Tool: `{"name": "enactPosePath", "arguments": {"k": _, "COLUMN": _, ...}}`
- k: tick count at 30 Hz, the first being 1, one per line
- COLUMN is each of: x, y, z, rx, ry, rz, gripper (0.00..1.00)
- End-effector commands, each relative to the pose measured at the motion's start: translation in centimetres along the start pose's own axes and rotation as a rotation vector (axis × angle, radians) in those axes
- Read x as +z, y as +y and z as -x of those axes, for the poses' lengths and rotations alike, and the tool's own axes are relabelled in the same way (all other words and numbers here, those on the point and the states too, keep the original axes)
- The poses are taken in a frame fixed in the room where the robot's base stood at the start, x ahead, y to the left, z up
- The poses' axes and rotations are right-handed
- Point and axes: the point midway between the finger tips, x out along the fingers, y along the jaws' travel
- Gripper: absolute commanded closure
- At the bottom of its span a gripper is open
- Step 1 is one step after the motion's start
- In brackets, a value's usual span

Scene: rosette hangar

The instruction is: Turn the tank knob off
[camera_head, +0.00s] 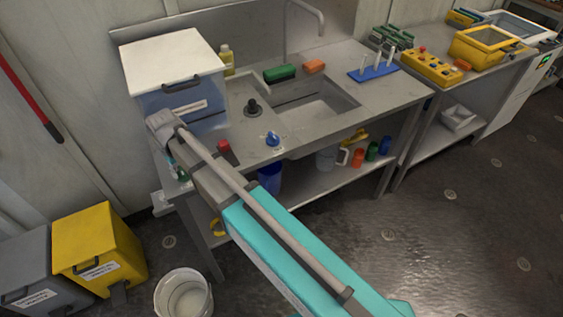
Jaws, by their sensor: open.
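A clear tank (184,97) with a white lid, a dark handle and a white label stands on the left end of the steel counter. Bluish contents show through its wall. The end of my arm (161,121) is in front of the tank's lower left part and covers it. A red knob-like piece (225,150) and a blue one (272,139) are at the counter's front edge. A black knob-like piece (252,107) stands beside the sink. I cannot tell which of these belongs to the tank. My gripper's jaws do not show; the arm hides that area.
The sink (318,110) has a tall faucet (305,14). A blue rack (374,72) stands to its right. Mugs and a blue container (270,177) are below. Yellow (97,243) and grey (35,278) bins and a bucket (184,296) stand lower left. Floor at right is clear.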

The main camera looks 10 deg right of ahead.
Motion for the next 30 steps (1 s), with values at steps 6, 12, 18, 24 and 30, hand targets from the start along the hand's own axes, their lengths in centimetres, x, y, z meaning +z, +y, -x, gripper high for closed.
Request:
{"name": "enactPosePath", "arguments": {"k": 6, "x": 0.0, "y": 0.0, "z": 0.0, "rx": 0.0, "ry": 0.0, "rz": 0.148, "gripper": 0.46}}
{"name": "enactPosePath", "arguments": {"k": 12, "x": 0.0, "y": 0.0, "z": 0.0, "rx": 0.0, "ry": 0.0, "rz": 0.284, "gripper": 0.46}}
{"name": "enactPosePath", "arguments": {"k": 18, "x": 0.0, "y": 0.0, "z": 0.0, "rx": 0.0, "ry": 0.0, "rz": 0.42, "gripper": 0.46}}
{"name": "enactPosePath", "arguments": {"k": 24, "x": 0.0, "y": 0.0, "z": 0.0, "rx": 0.0, "ry": 0.0, "rz": 0.556, "gripper": 0.46}}
{"name": "enactPosePath", "arguments": {"k": 30, "x": 0.01, "y": 0.01, "z": 0.0, "rx": 0.0, "ry": 0.0, "rz": 0.691, "gripper": 0.46}}
